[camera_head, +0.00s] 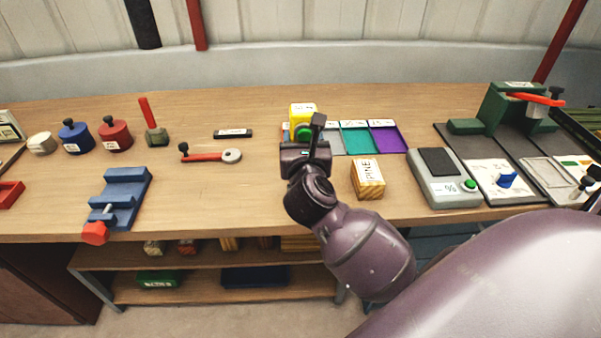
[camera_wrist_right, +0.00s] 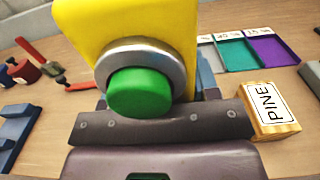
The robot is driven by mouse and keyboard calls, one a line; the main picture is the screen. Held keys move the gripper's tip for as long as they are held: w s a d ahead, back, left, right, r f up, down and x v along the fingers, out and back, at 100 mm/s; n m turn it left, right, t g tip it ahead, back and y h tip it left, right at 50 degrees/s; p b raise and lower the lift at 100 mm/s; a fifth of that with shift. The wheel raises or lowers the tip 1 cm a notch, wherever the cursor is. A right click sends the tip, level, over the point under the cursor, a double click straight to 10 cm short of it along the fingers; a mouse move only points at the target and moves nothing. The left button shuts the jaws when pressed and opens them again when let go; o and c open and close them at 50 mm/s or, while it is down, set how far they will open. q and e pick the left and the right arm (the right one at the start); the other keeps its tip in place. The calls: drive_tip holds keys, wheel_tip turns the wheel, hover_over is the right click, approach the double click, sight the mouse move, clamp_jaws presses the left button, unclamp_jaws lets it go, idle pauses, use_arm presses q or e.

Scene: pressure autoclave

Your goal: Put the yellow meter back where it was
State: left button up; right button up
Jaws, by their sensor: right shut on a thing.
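The yellow meter (camera_head: 302,113) is a yellow block with a white label on top and a green round button on its front. It also fills much of the right wrist view (camera_wrist_right: 205,30), with the green button in a grey ring facing the camera. My right gripper (camera_head: 306,140) is shut on the meter, at the left end of the coloured tray row. The meter covers part of that end, and I cannot tell whether it touches the surface below. The tray row (camera_head: 391,138) has teal and purple compartments with white labels. My left gripper is not in view.
A wooden PINE block (camera_head: 367,178) stands just right of my right gripper. A grey device (camera_head: 446,180) with a green button is farther right. A red-handled tool (camera_head: 212,156) and a dark labelled bar (camera_head: 233,133) lie to the left. A blue vise (camera_head: 122,198) sits near the front edge.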

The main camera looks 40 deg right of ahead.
drive_tip(key=shift+f+b, duration=0.95)
drive_tip(key=shift+f, duration=3.15)
drive_tip(key=shift+f, duration=0.1)
drive_tip(key=shift+f, duration=0.1)
drive_tip(key=o, duration=1.2)
drive_tip(key=shift+c, duration=0.2)
